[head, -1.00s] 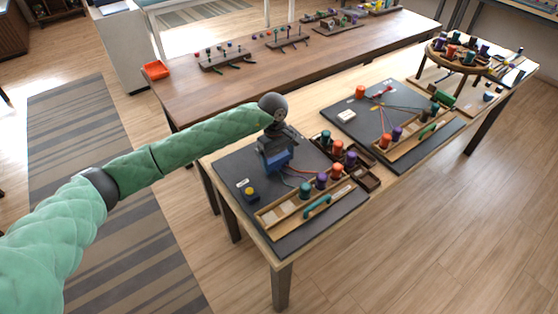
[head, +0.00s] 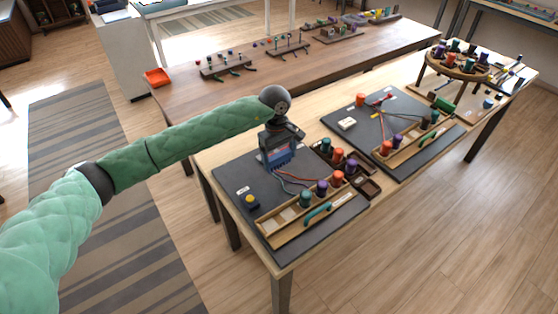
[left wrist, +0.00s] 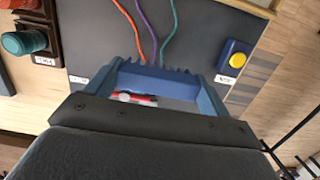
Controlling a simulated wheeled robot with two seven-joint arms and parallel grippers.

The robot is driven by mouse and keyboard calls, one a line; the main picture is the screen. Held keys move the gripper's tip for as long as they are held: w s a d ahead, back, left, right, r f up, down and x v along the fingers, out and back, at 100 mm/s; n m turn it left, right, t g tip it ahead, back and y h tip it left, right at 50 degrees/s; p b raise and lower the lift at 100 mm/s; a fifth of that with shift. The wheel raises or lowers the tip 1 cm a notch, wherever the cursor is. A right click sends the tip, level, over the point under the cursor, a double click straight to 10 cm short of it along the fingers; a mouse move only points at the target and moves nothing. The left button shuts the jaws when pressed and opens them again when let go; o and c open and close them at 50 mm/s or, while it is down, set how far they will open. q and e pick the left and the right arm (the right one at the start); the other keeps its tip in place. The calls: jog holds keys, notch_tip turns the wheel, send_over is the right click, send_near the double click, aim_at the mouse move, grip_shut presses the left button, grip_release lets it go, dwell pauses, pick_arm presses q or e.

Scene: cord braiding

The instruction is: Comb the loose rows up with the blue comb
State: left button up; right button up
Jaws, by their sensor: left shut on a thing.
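The blue comb (head: 279,158) is in my left gripper (head: 279,143), over the back part of the near dark board (head: 234,178). In the left wrist view its toothed bar (left wrist: 160,72) lies across the bottom of the orange cord (left wrist: 132,30), purple cord (left wrist: 150,38) and teal cord (left wrist: 170,35). I cannot tell whether the teeth touch the cords. The loose rows are hidden in the head view behind the comb and gripper. Cords run from there to spools in a wooden rack (head: 270,227). My right gripper is not in view.
A yellow button (head: 251,199) on a dark box sits left of the comb. A tray of spools (head: 338,154) stands close on its right. A second dark board (head: 400,165) with cords lies further right. Bare board shows left of the comb.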

pick_arm(q)
jog(key=shift+s+d+r, duration=0.1)
jog(key=shift+r, duration=0.9)
jog(key=shift+s+d+r, duration=0.1)
jog(key=shift+r, duration=0.85)
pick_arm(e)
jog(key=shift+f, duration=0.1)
pick_arm(q)
jog(key=shift+d+r+m, duration=0.1)
jog(key=shift+m, duration=1.1)
jog(key=s+a+f+m, duration=0.2)
jog(key=s+a, duration=0.3)
jog(key=a, duration=0.5)
jog(key=s+a+f+m, duration=0.2)
jog(key=s+a, duration=0.3)
jog(key=a, duration=0.5)
jog(key=shift+s+a+f+m+y, duration=0.2)
jog(key=shift+a+m+y, duration=0.05)
jog(key=shift+m+y, duration=0.15)
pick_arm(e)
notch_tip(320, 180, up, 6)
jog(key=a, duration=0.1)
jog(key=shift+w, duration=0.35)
